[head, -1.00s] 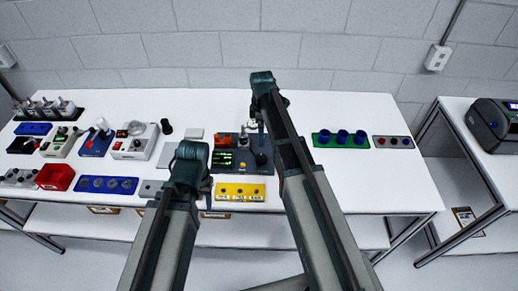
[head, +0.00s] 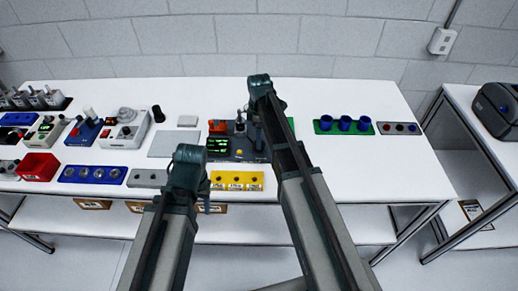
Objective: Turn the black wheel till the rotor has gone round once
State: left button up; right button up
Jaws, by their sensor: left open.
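A dark grey device panel (head: 216,158) stands mid-table, with a green-lit display (head: 219,145), a red block (head: 217,127) and an upright post with a dark top (head: 240,124). My right arm covers its right side. I cannot make out the black wheel or the rotor; they may be behind that arm. My left gripper (head: 206,201) hangs below its wrist, open and apart from the panel, near the left end of a yellow three-hole block. My right gripper is mostly hidden behind its own arm, near the panel's right side; its jaws cannot be read.
The yellow block (head: 237,188) lies in front of the panel. A grey plate (head: 173,144), red bin (head: 38,167), blue tray (head: 92,175) and several switch boxes fill the left. A green rack of blue cups (head: 344,126) stands at right. The table's right front is clear.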

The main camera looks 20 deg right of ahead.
jog(key=shift+f+b, duration=1.4)
jog(key=shift+f, duration=0.6)
jog(key=c, duration=1.4)
